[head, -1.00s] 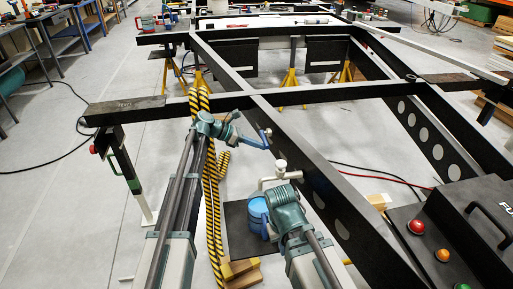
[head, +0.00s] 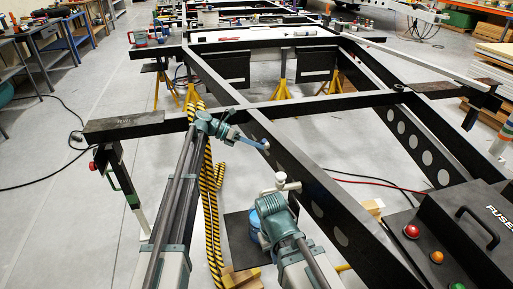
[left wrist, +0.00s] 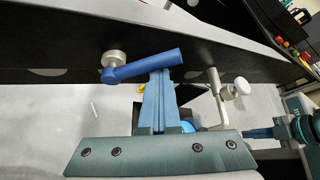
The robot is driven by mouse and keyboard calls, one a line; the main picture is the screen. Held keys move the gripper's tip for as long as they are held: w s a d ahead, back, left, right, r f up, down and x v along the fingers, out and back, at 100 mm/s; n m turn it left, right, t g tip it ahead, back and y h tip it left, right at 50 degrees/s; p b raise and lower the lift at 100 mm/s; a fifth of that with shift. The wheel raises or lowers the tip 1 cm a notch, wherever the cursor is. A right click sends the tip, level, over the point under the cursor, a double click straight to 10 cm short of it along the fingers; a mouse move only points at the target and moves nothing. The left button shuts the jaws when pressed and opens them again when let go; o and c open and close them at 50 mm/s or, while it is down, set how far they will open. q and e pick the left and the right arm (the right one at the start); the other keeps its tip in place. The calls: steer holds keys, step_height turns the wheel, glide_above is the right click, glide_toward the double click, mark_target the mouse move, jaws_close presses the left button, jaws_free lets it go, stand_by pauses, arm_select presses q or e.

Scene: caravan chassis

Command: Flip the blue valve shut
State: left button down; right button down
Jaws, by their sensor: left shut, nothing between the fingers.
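The blue valve (left wrist: 148,65) is a blue lever on a round metal hub (left wrist: 114,59), on the side of a black chassis beam (left wrist: 50,50). In the left wrist view the lever lies nearly level, pointing right and tilted slightly up. My left gripper (left wrist: 158,76) is shut and empty, its fingertips just below the lever's middle; I cannot tell whether they touch. In the head view the left gripper (head: 262,146) is beside the beam, with the lever small there. My right arm's wrist (head: 272,212) is lower; its gripper shows only partly in the left wrist view (left wrist: 258,133), jaws unclear.
A pale bent pipe with a round knob (left wrist: 241,86) stands right of the lever. A blue round container (head: 269,206) sits partly hidden behind my right arm. A black box with coloured buttons (head: 437,257) is at right.

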arm_select(q)
steer(key=shift+w+a+r+p, duration=0.15)
steer(key=shift+w+r+p, duration=0.2)
steer(key=shift+w, duration=0.3)
steer(key=shift+w+a+r+p, duration=0.2)
steer(key=shift+w+r, duration=0.15)
steer(key=shift+w, duration=0.3)
steer(key=shift+w+a+r+p, duration=0.1)
steer(key=shift+w+r+p, duration=0.25)
steer(key=shift+w, duration=0.3)
steer(key=shift+w+a+r, duration=0.1)
steer(key=shift+w+a, duration=0.05)
steer(key=shift+w, duration=0.15)
steer(key=s, duration=0.5)
steer(key=w+a, duration=0.3)
steer(key=a, duration=0.6)
steer(key=shift+s, duration=0.1)
